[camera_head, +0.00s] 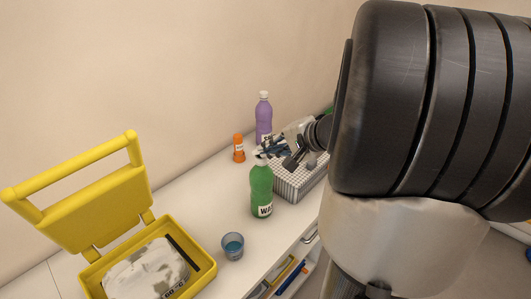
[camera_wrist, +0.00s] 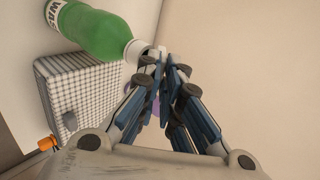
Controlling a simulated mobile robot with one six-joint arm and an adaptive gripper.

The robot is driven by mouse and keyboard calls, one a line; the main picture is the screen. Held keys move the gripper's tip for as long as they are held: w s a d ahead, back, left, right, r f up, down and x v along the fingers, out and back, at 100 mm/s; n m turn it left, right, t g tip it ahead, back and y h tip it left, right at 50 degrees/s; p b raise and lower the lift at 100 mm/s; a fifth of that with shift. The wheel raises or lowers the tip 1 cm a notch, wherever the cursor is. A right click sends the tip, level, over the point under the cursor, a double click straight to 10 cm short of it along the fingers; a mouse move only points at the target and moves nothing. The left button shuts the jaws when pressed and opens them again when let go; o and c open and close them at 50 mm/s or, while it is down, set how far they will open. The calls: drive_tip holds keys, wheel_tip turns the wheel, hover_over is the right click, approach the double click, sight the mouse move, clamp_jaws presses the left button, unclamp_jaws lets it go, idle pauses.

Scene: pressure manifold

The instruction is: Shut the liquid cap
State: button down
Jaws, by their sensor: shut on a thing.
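A green bottle (camera_head: 261,190) with a white label stands upright on the white counter. In the wrist view the green bottle (camera_wrist: 92,30) lies across the top left, its white cap (camera_wrist: 137,50) toward the picture's middle. My gripper (camera_wrist: 163,62) has its fingertips close together at the outer end of this cap, shut on a small white part there. The fingers partly hide that part, so I cannot tell whether the cap is fully closed. In the head view my gripper (camera_head: 266,151) is just above the bottle's top.
A grid-patterned box (camera_head: 298,186) stands right of the bottle. A purple bottle (camera_head: 264,115) and an orange bottle (camera_head: 239,150) stand behind. A blue cup (camera_head: 233,245) and an open yellow case (camera_head: 206,258) are in front. An open drawer (camera_head: 290,277) is below.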

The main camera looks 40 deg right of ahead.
drive_tip(key=shift+s+d+f+t+y, duration=0.2)
drive_tip(key=shift+f+t, duration=0.45)
drive_tip(key=shift+t, duration=0.55)
drive_tip(key=shift+s+a+f+t+y, duration=0.15)
drive_tip(key=shift+s+f+t, duration=0.15)
drive_tip(key=shift+f+t, duration=0.65)
drive_tip(key=shift+s+d+f+t+y, duration=0.1)
drive_tip(key=shift+s+f+t, duration=0.25)
drive_tip(key=shift+t, duration=1.1)
drive_tip(key=shift+w, duration=0.15)
drive_tip(key=c, duration=1.8)
unclamp_jaws()
drive_tip(key=shift+o, duration=0.2)
drive_tip(key=s, duration=1.2)
drive_tip(key=shift+d, duration=0.4)
